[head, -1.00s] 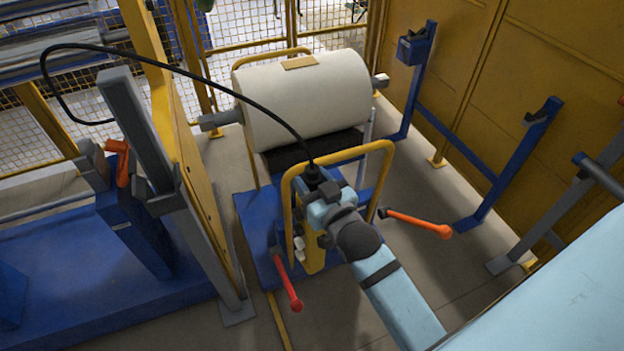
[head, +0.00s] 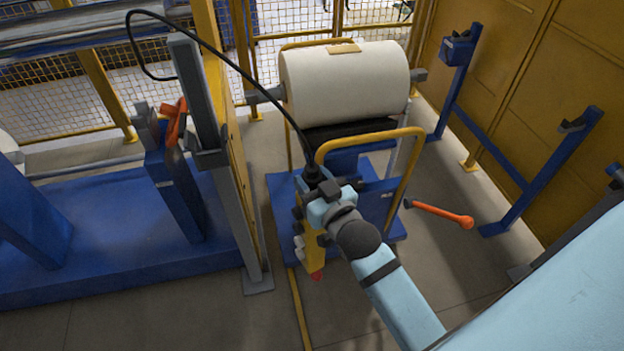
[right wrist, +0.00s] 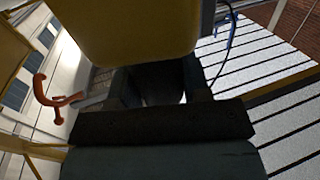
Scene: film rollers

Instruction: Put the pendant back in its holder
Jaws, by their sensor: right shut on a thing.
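The pendant (head: 315,252) is a yellow box with pale buttons on its side and a black cable leading up from its top. My right gripper (head: 316,207) is shut on it and holds it upright in front of the blue cart. In the right wrist view the pendant's yellow body (right wrist: 125,35) fills the top middle, above the dark jaw. A grey bracket (head: 209,158) on the grey post, left of the pendant, may be the holder; I cannot tell for sure. It is apart from the pendant. My left gripper is not in view.
A blue cart (head: 280,195) with a yellow hoop handle (head: 400,133) stands below a large white roll (head: 345,85). A blue machine base (head: 110,230) lies left. Floor is clear in front.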

